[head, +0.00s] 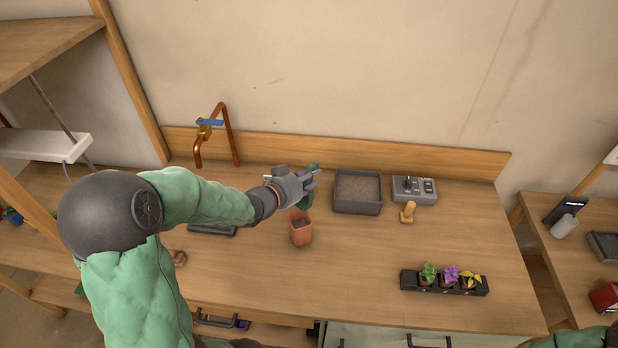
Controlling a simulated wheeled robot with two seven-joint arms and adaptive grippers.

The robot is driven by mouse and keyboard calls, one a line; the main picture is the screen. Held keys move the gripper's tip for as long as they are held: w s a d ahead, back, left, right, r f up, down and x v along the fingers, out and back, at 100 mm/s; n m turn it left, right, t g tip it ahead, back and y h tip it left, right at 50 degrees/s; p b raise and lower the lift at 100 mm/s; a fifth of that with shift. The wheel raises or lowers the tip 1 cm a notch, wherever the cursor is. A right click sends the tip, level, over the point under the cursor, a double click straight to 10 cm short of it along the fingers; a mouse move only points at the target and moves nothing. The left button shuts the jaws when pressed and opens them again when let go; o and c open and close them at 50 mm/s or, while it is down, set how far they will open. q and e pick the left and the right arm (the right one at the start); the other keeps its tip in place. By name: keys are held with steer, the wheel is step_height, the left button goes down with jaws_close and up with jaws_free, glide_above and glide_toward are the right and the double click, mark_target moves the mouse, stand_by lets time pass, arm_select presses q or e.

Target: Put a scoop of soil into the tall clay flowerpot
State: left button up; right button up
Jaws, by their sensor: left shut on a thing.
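The tall clay flowerpot (300,231) stands upright on the wooden counter, in front of the tap. A dark grey tray (357,210) with brown soil (357,188) in it sits to the right of the pot. My left gripper (309,186) is shut on a green tool, seemingly the scoop (306,201), above and just behind the pot. The gripper hides much of the tool, and I cannot tell whether it carries soil. My right gripper is out of view; only a bit of green sleeve shows at the bottom right corner.
A copper tap (222,130) with a blue handle rises at the back left. A grey control box (414,189) and a small wooden object (408,212) are right of the tray. A black planter (444,284) with three small plants sits at the front right. The counter's front middle is clear.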

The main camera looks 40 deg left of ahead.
mark_target(312, 166)
arm_select(q)
steer(key=shift+r, duration=0.1)
step_height(312, 166, up, 4)
steer(key=p, duration=0.3)
steer(key=shift+p, duration=0.3)
